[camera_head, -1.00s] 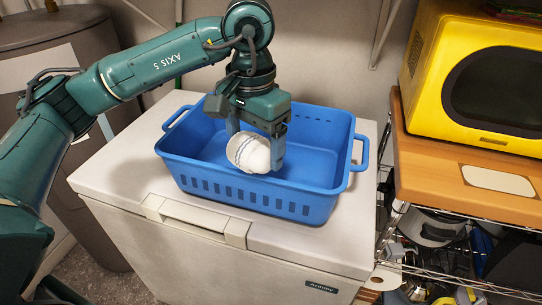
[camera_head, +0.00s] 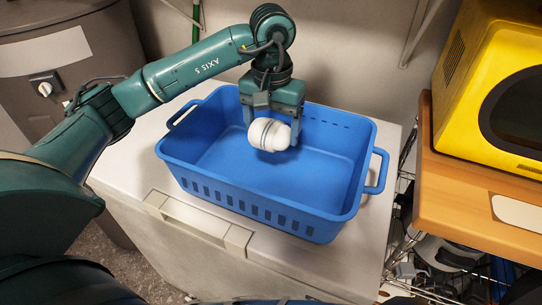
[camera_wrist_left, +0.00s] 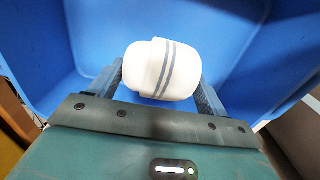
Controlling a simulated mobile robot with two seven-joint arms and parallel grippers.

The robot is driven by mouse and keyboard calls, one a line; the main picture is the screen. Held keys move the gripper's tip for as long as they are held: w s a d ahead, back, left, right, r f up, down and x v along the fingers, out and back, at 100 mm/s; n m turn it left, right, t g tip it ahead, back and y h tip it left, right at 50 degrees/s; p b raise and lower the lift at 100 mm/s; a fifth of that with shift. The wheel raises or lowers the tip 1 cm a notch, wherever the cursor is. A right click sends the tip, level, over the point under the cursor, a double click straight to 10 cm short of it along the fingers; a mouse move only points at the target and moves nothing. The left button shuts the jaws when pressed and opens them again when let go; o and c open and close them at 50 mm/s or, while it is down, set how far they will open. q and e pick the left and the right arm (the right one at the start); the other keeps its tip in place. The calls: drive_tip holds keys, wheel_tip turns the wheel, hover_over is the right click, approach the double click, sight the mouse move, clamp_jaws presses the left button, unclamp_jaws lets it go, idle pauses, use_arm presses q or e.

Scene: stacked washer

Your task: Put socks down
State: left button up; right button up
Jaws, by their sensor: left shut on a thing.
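The socks (camera_head: 268,135) are a white rolled bundle with grey-blue stripes. My left gripper (camera_head: 270,128) is shut on the socks and holds them inside the opening of the blue basket (camera_head: 345,205). In the left wrist view the socks (camera_wrist_left: 160,70) sit between the two fingers, with the basket's blue inside (camera_wrist_left: 50,60) behind them. I cannot tell whether the socks touch the basket floor. My right gripper is not in view.
The basket stands on a white chest freezer (camera_head: 150,200). To the right, a yellow microwave (camera_head: 490,90) stands on a wooden-topped wire rack (camera_head: 455,195). A grey-brown cylinder (camera_head: 90,50) stands at the left. The basket's right part is empty.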

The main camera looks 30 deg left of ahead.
use_arm(q)
wheel_tip(320, 180, down, 8)
drive_tip(key=shift+f+p, duration=0.1)
drive_tip(key=shift+p, duration=0.4)
drive_tip(key=shift+f, duration=0.25)
drive_tip(key=o, duration=0.5)
drive_tip(key=shift+f+b, duration=0.15)
drive_tip(key=shift+b, duration=0.15)
drive_tip(key=o, duration=0.5)
drive_tip(key=shift+c, duration=0.2)
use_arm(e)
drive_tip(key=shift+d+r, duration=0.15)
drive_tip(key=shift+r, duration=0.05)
